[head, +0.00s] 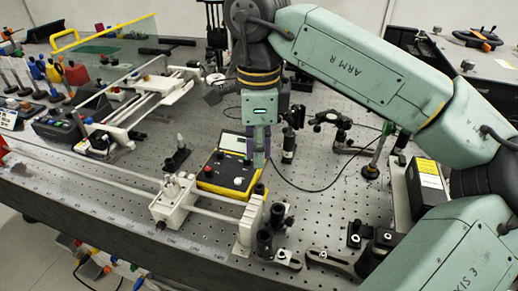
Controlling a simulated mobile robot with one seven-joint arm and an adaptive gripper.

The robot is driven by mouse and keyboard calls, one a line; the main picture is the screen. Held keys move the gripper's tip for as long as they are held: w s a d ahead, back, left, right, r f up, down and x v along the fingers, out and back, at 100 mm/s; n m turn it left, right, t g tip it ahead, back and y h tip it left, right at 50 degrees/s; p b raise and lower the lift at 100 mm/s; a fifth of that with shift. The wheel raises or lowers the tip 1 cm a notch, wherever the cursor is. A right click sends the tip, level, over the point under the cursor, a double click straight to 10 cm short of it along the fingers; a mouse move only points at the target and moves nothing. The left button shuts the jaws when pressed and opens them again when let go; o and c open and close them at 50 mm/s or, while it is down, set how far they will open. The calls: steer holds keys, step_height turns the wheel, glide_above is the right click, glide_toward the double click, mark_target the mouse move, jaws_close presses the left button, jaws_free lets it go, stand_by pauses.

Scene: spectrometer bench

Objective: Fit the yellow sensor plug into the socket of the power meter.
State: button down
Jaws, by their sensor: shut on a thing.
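The yellow power meter (212,176) lies on the perforated bench near the middle of the head view, with a pale display at its back and a dark panel with knobs. My gripper (260,160) points down over the meter's right edge, its fingers close together. It is shut on the sensor plug, which the fingers hide almost wholly. A thin black cable (318,190) leads from the fingertips and loops across the bench to the right. I cannot make out the meter's socket, nor whether the plug touches the meter.
A white rail assembly (170,203) stands in front of the meter, with dark post mounts (278,215) to its right. A black box with a yellow label (427,180) stands at the right.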

steer(key=shift+w+d, duration=0.15)
steer(key=shift+w, duration=0.25)
steer(key=shift+s, duration=0.1)
steer(key=b, duration=0.4)
glide_above(259, 193)
steer(key=w, duration=0.1)
steer(key=shift+f, duration=2.4)
steer(key=shift+f+b, duration=0.8)
steer(key=shift+f, duration=0.15)
steer(key=shift+s+f+b, duration=0.2)
steer(key=shift+f+b, duration=0.2)
steer(key=shift+f, duration=0.1)
